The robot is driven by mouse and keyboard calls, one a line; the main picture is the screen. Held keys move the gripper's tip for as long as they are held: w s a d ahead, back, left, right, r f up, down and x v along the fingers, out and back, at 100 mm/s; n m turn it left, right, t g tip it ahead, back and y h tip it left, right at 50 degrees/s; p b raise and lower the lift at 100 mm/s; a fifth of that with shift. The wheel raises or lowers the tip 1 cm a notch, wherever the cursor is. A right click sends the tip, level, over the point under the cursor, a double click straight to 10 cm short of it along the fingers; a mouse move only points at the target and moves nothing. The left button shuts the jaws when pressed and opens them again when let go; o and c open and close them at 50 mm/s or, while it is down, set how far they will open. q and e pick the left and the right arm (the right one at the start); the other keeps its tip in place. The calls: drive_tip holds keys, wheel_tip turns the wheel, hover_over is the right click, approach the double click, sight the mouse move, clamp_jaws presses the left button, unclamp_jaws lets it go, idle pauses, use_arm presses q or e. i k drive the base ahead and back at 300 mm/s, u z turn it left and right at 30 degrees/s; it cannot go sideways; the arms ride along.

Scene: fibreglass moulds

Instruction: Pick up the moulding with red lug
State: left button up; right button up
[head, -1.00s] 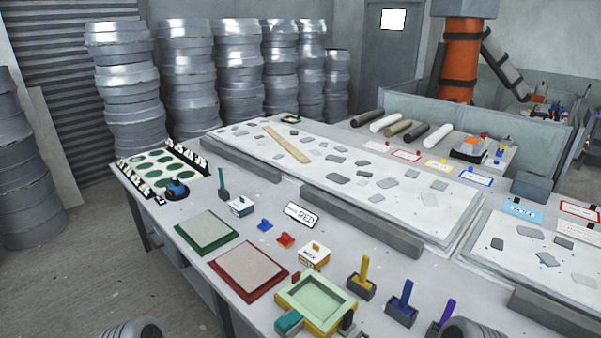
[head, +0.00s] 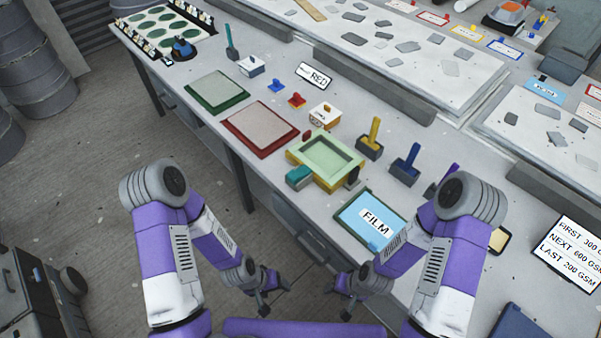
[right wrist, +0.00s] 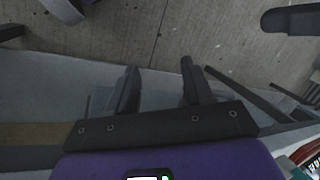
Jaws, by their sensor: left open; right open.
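A flat pale panel with a red border (head: 262,129) lies on the workbench; a small dark red tab (head: 307,136) shows at its right corner. I take it as the moulding with the red lug. A similar panel with a green border (head: 217,91) lies to its left. My left gripper (head: 277,297) is open and empty, low in front of the bench, well short of the panels. My right gripper (head: 336,298) is also open and empty, near the bench's front edge; its spread fingers show in the right wrist view (right wrist: 158,84) with nothing between them.
A pale green mould in a yellow frame (head: 326,156) sits right of the red panel. A RED sign (head: 314,76) and small coloured handled tools (head: 370,139) stand behind. A blue FILM board (head: 373,221) lies near my right arm.

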sight(326, 154)
drive_tip(key=u, duration=0.55)
drive_tip(key=k, duration=0.65)
drive_tip(key=u, duration=1)
drive_tip(key=i, duration=0.9)
drive_tip(key=z, duration=0.65)
drive_tip(key=i, duration=0.65)
drive_tip(key=z, duration=0.7)
